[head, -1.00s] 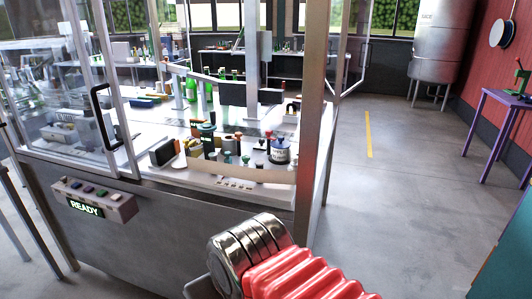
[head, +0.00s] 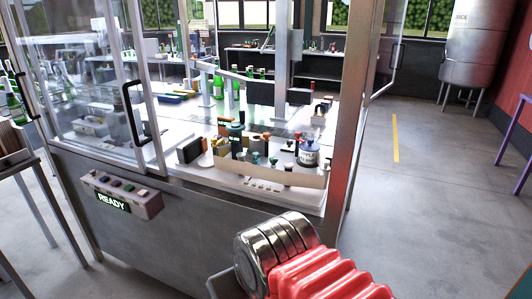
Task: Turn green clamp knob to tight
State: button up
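Inside the glazed machine (head: 240,215), several small parts stand behind a low beige front strip. A dark green capped piece (head: 235,129) stands upright among them, and a small teal-green knob-like piece (head: 255,157) is in front of it and to its right. I cannot tell which of these is the clamp knob, nor how it is turned. My gripper does not show. A ribbed metal and red part of my arm is at the bottom, in front of the machine and well apart from the small parts.
A metal corner post (head: 350,120) stands at the right of the machine's opening. A glass door with a black handle (head: 133,112) covers the left. A control box (head: 122,194) reading READY juts from the front. Clear floor (head: 430,200) lies to the right.

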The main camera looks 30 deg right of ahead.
aim_at(274, 161)
jog(key=i, duration=0.9)
jog(key=z, duration=0.05)
